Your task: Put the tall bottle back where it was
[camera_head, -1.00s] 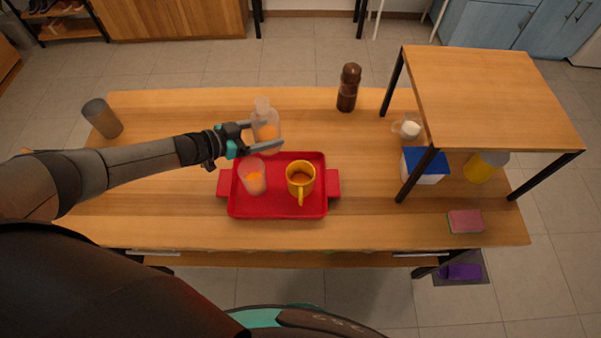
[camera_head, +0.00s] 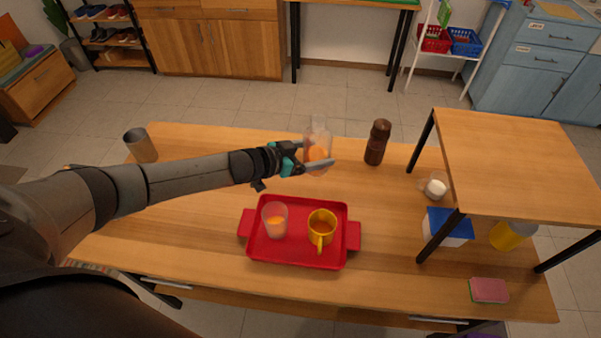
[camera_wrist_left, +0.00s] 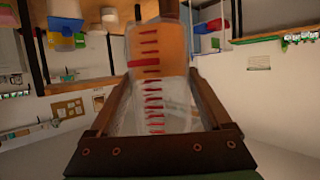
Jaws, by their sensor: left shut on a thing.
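My left gripper (camera_head: 319,154) is shut on a tall clear bottle (camera_head: 318,135) with orange contents, near the table's back edge, behind the red tray. The bottle looks about upright in the head view; whether its base touches the table I cannot tell. In the left wrist view the bottle (camera_wrist_left: 158,85), with red marks on its side, fills the space between the two fingers. A brown bottle (camera_head: 377,143) stands to its right, apart from it. My right gripper is not in view.
The red tray (camera_head: 295,259) holds a glass with orange contents (camera_head: 274,221) and a yellow mug (camera_head: 321,228). A grey cup (camera_head: 140,145) stands at the back left. A raised wooden shelf (camera_head: 520,165) covers the right end. Bare table (camera_head: 215,210) lies left of the tray.

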